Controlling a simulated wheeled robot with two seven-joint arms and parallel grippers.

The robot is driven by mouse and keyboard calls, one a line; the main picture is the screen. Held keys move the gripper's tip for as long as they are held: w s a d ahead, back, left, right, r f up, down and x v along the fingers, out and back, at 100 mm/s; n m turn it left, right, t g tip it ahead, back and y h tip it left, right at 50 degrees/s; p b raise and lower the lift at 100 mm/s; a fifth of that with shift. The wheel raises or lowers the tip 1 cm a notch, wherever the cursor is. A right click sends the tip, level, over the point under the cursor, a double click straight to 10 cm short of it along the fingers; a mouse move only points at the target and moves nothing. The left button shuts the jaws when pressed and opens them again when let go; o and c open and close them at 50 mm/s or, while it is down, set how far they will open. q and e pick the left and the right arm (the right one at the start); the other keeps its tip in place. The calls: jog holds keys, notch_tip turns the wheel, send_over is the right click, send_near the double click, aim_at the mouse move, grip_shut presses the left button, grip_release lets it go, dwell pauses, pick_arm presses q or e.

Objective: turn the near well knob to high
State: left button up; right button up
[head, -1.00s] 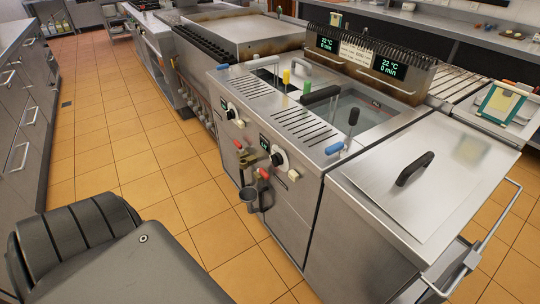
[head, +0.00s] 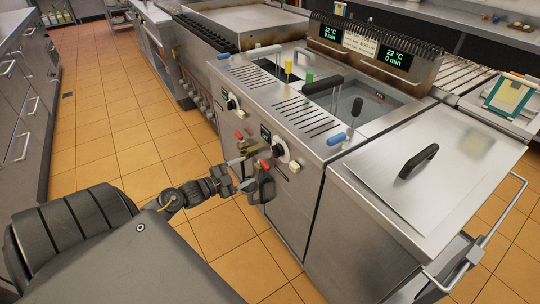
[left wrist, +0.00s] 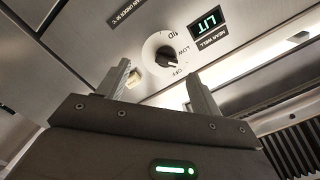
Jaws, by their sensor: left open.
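The near well knob (head: 281,152) is a black knob on a white dial on the fryer-like unit's front panel. In the left wrist view the knob (left wrist: 168,60) sits beyond and between my fingertips, apart from them. OFF, LOW and part of another mark are readable; its exact setting is hard to tell. A NEAR WELL label (left wrist: 214,36) and a display reading LIT (left wrist: 209,20) are beside it. My left gripper (head: 244,168) is open and empty, just in front of and below the knob; it also shows in the left wrist view (left wrist: 158,70). My right gripper is not in view.
A second knob (head: 232,103) is farther along the panel. Red-handled taps (head: 264,165) stick out below the near knob, close to my gripper. A cream button (head: 295,167) is right of the knob. The tiled floor (head: 120,130) at left is clear.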

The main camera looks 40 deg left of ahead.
aim_at(273, 153)
pick_arm(q)
jog(key=shift+m+h, duration=0.5)
jog(key=w+d+r, duration=0.1)
jog(key=w, duration=0.2)
jog(key=w+d+r, duration=0.1)
jog(key=w, duration=0.3)
jog(key=w+d+r+p, duration=0.1)
jog(key=w, duration=0.2)
jog(key=shift+w+d, duration=0.25)
jog(key=shift+w, duration=0.15)
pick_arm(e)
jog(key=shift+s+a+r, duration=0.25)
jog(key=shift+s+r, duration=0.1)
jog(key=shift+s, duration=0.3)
pick_arm(q)
jog(key=c, duration=1)
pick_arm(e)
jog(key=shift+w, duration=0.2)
